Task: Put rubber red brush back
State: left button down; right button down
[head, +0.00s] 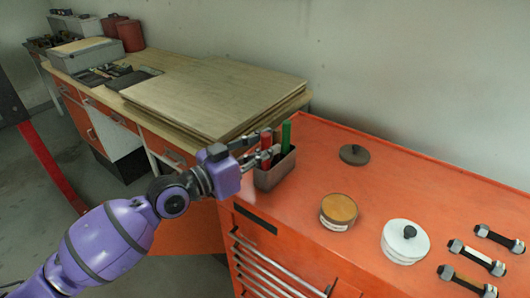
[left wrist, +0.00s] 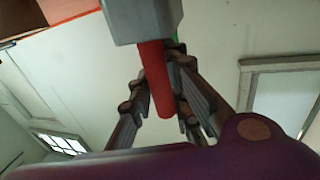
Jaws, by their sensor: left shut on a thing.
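The red brush (head: 266,142) stands upright at the grey metal holder (head: 275,172), on the left corner of the orange cabinet top. My left gripper (head: 262,148) is at the brush's upper part, shut on it. In the left wrist view the red brush handle (left wrist: 155,80) lies between the gripper's fingers (left wrist: 160,72), with one end at the grey holder (left wrist: 143,20). Whether its lower end rests on the holder's floor is hidden. A green-handled brush (head: 286,136) stands in the same holder, to the right. My right gripper is not in view.
The orange cabinet top (head: 310,150) bears a dark round lid (head: 354,154), an amber-topped tin (head: 338,211), a white tin (head: 404,241) and several bolts (head: 476,257). A wooden workbench with stacked boards (head: 215,95) stands behind to the left.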

pick_arm(q)
jog(key=shift+f, duration=0.45)
jog(key=shift+a, duration=0.1)
jog(key=shift+f, duration=0.25)
jog(key=c, duration=1.7)
grip_release()
jog(key=shift+r, duration=0.1)
jog(key=shift+o, duration=0.2)
